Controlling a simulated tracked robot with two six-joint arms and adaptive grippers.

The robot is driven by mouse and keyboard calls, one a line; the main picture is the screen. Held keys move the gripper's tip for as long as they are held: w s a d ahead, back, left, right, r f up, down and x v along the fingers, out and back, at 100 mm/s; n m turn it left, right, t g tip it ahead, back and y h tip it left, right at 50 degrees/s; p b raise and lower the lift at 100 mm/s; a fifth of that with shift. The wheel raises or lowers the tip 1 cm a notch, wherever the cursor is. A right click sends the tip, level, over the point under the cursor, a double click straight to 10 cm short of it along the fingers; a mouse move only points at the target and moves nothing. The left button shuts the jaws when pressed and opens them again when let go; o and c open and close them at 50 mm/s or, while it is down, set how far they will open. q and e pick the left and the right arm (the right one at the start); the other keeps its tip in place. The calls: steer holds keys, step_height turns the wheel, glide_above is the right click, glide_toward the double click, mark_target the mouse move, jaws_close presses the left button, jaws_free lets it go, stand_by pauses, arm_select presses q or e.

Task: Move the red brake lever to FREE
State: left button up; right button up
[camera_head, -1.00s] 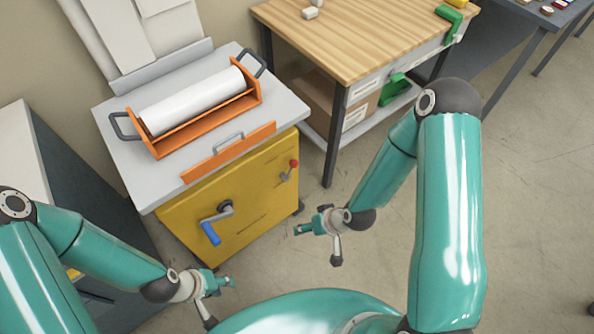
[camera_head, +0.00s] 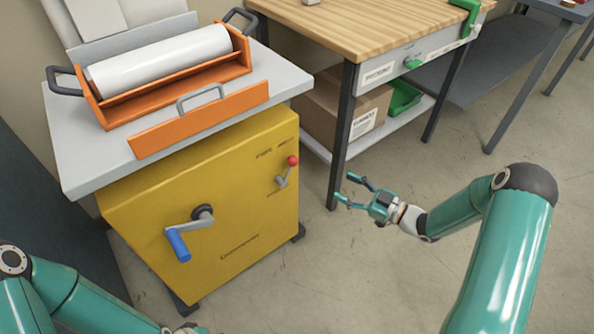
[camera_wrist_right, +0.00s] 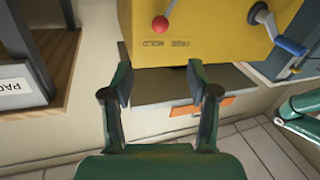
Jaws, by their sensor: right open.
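The red brake lever (camera_head: 292,161) is a short grey arm with a red ball knob on the right part of the yellow cabinet front (camera_head: 232,215). Its knob is up and tilted slightly right. Small lettering lies above and below it, too small to read surely in the head view. The red knob also shows in the right wrist view (camera_wrist_right: 160,24), beyond the fingers. My right gripper (camera_head: 346,188) is open and empty, to the right of the lever and apart from it. My left gripper is mostly cut off at the bottom edge; its fingers are hidden.
A blue-handled crank (camera_head: 178,243) sticks out left of the lever. An orange cradle with a white roll (camera_head: 160,60) sits on the grey top. A wooden bench (camera_head: 345,30) with a dark leg (camera_head: 342,140) stands close behind my right gripper. Floor between is clear.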

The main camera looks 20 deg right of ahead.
mark_target(296, 165)
steer(key=b+x, duration=0.1)
steer(key=x, duration=1.5)
steer(key=shift+w+a+b, duration=0.15)
steer(key=shift+a+b, duration=0.15)
jaws_close()
